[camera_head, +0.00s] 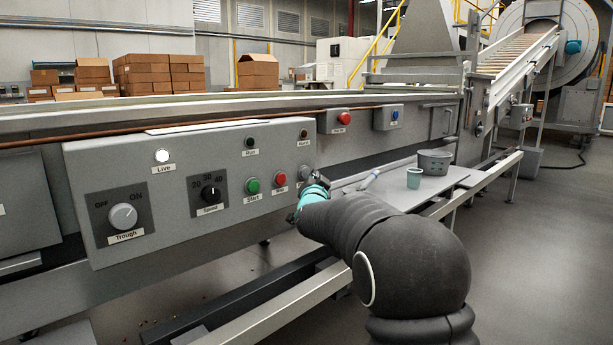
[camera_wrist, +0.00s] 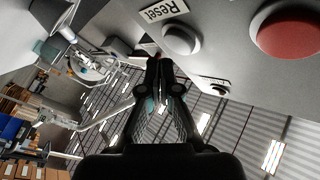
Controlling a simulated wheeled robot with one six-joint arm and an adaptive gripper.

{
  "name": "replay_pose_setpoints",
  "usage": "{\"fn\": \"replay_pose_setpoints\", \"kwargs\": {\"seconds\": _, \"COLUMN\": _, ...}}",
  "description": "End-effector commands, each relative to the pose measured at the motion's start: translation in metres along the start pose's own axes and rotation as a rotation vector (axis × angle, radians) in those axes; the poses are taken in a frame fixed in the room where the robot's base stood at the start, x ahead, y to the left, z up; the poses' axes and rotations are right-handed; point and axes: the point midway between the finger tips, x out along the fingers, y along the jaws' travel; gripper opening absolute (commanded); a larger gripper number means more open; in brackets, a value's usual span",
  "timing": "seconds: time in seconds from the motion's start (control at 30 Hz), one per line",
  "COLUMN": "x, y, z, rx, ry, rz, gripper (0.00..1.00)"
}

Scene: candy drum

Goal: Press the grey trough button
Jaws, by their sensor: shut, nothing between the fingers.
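The grey control panel (camera_head: 190,190) carries a grey rotary knob (camera_head: 123,216) labelled Trough, pointing between OFF and ON marks. A grey push button (camera_head: 304,173) sits at the panel's right end, partly hidden by my gripper (camera_head: 318,181). In the wrist view this grey button (camera_wrist: 181,39) has a Reset label beside it, with a red button (camera_wrist: 289,30) to its right. My gripper (camera_wrist: 165,68) is shut and empty. Its fingertips are near the panel, just below the grey button in the wrist view; whether they touch the panel I cannot tell.
The panel also has a green Start button (camera_head: 253,186), a red Stop button (camera_head: 281,178), a Speed dial (camera_head: 210,194) and a lit Live lamp (camera_head: 162,156).

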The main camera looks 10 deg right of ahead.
Motion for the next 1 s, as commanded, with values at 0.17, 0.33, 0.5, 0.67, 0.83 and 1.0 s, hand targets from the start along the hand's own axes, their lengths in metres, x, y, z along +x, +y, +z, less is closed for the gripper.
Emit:
{"fn": "replay_pose_setpoints", "kwargs": {"seconds": 0.17, "x": -0.011, "y": 0.010, "z": -0.006, "rx": 0.000, "ry": 0.004, "rz": -0.001, "gripper": 0.00}}
{"fn": "replay_pose_setpoints", "kwargs": {"seconds": 0.33, "x": -0.021, "y": 0.015, "z": -0.015, "rx": -0.001, "ry": 0.002, "rz": 0.000, "gripper": 0.00}}
{"fn": "replay_pose_setpoints", "kwargs": {"seconds": 0.5, "x": -0.030, "y": 0.022, "z": -0.022, "rx": -0.001, "ry": 0.002, "rz": 0.000, "gripper": 0.00}}
{"fn": "replay_pose_setpoints", "kwargs": {"seconds": 0.67, "x": -0.032, "y": 0.024, "z": -0.023, "rx": 0.000, "ry": 0.000, "rz": 0.000, "gripper": 0.00}}
{"fn": "replay_pose_setpoints", "kwargs": {"seconds": 0.83, "x": -0.032, "y": 0.024, "z": -0.023, "rx": 0.000, "ry": 0.000, "rz": 0.000, "gripper": 0.00}}
{"fn": "replay_pose_setpoints", "kwargs": {"seconds": 1.0, "x": -0.032, "y": 0.023, "z": -0.023, "rx": 0.000, "ry": 0.001, "rz": 0.000, "gripper": 0.00}}
